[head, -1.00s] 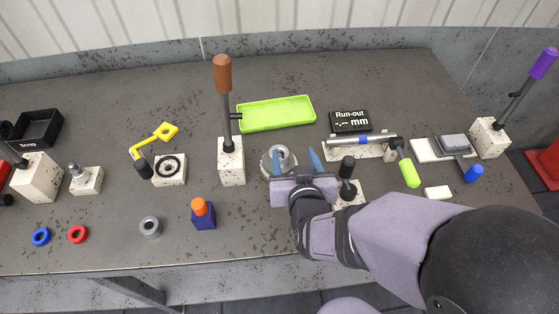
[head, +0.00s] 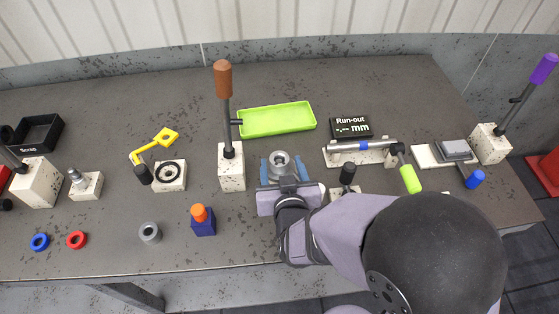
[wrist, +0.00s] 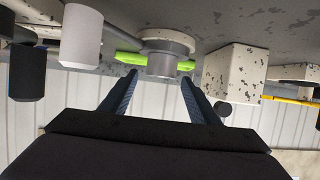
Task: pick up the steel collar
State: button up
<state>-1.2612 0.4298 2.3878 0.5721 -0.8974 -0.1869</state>
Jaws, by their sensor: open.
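The steel collar (head: 280,160), a grey ring-shaped piece, sits on a round pale speckled base at the middle of the table. In the wrist view the collar (wrist: 161,65) shows as a short grey cylinder against the speckled base (wrist: 170,42). My gripper (head: 284,171) is open, with one blue finger on each side of the collar and its base. In the wrist view my gripper (wrist: 159,77) has its fingertips apart, with the collar between and beyond them. I cannot tell whether a finger touches it. A similar loose grey ring (head: 150,231) lies at front left.
A block with a brown-topped lever (head: 231,165) stands close left of my gripper. A black-knobbed post (head: 347,173) stands close right. A green tray (head: 277,116) lies behind, and the run-out gauge's shaft fixture (head: 360,151) is back right. An orange-topped blue bottle (head: 203,222) stands front left.

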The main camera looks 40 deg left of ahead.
aim_at(279, 156)
jog(key=shift+f+p+x, duration=0.25)
jog(key=shift+p+x, duration=0.4)
jog(key=shift+x, duration=1.7)
jog(key=shift+s, duration=0.15)
grip_shut()
jog(key=shift+r, duration=0.2)
notch_tip(279, 156, up, 10)
